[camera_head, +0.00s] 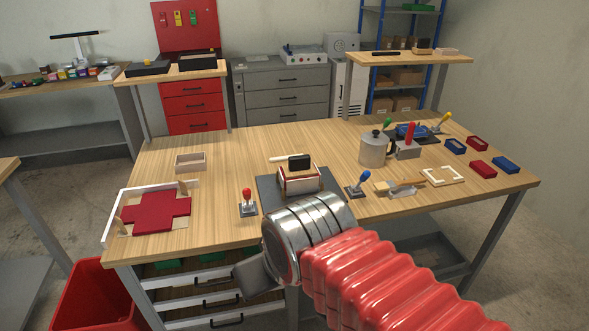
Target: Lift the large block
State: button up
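What looks like the large block (299,182) stands on a dark grey plate (268,186) at the middle of the wooden table. It is pale with red around its edges, and a black piece (299,161) sits on top of it. My arm, with red bellows and a silver wrist, reaches in from the lower right. My gripper (255,277) shows only as a dark part at the wrist's lower left, nearer the camera than the block and apart from it. Its fingertips cannot be made out clearly, and I see nothing held in it.
Red-handled (247,202) and blue-handled (360,184) toggle clamps flank the plate. A pot (374,149), brush (398,187) and small red and blue boxes fill the right side.

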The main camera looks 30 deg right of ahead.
aim_at(298, 167)
jog(key=i, duration=0.85)
